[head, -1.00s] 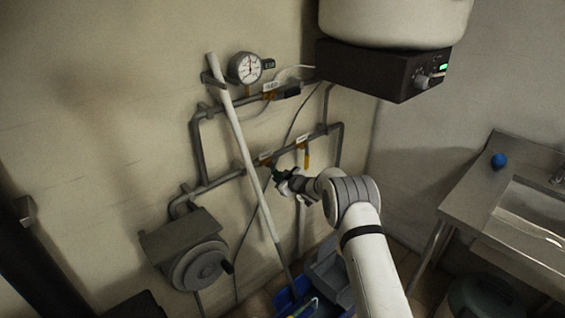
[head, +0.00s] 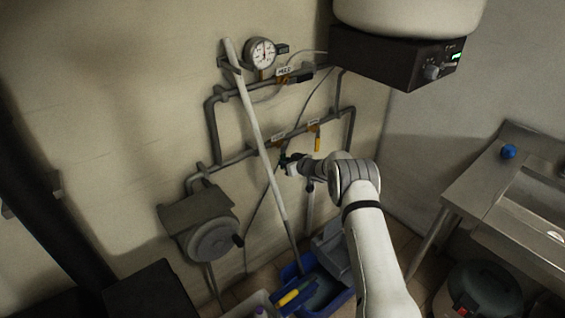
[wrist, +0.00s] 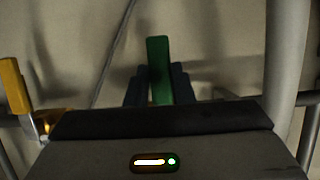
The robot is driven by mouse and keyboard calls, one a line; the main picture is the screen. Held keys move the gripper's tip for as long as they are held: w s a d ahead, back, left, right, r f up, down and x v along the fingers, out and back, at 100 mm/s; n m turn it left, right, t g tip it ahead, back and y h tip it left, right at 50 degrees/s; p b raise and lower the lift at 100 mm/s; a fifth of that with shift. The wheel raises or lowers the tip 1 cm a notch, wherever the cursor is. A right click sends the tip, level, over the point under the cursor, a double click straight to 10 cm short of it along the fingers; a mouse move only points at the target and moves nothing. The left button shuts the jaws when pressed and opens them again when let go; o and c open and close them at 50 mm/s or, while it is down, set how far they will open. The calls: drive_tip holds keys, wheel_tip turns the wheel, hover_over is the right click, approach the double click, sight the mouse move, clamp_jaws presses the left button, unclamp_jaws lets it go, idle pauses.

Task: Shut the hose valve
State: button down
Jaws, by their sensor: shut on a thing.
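My gripper (head: 284,162) is at the lower wall pipe, just right of the leaning white pole. In the wrist view the green lever (wrist: 159,70) stands upright between my two dark fingertips (wrist: 160,88), and they are shut on it. A yellow lever (head: 317,144) hangs down from the lower pipe to the right of my gripper; it also shows in the wrist view (wrist: 14,86), at the left. The lever's pivot is hidden by my gripper. I cannot read which label belongs to the hose valve.
The white pole (head: 258,140) leans close beside my gripper, its foot in a blue bucket (head: 333,301). A gauge (head: 261,52) and a labelled upper pipe are above. A grey hand-wheel unit (head: 211,238) is lower left. A steel sink table (head: 477,200) stands right.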

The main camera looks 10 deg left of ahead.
drive_tip(key=shift+f, duration=0.15)
drive_tip(key=c, duration=1.2)
unclamp_jaws()
drive_tip(key=shift+c, duration=0.2)
drive_tip(key=b+v, duration=0.1)
drive_tip(key=v, duration=0.7)
drive_tip(key=shift+b, duration=0.3)
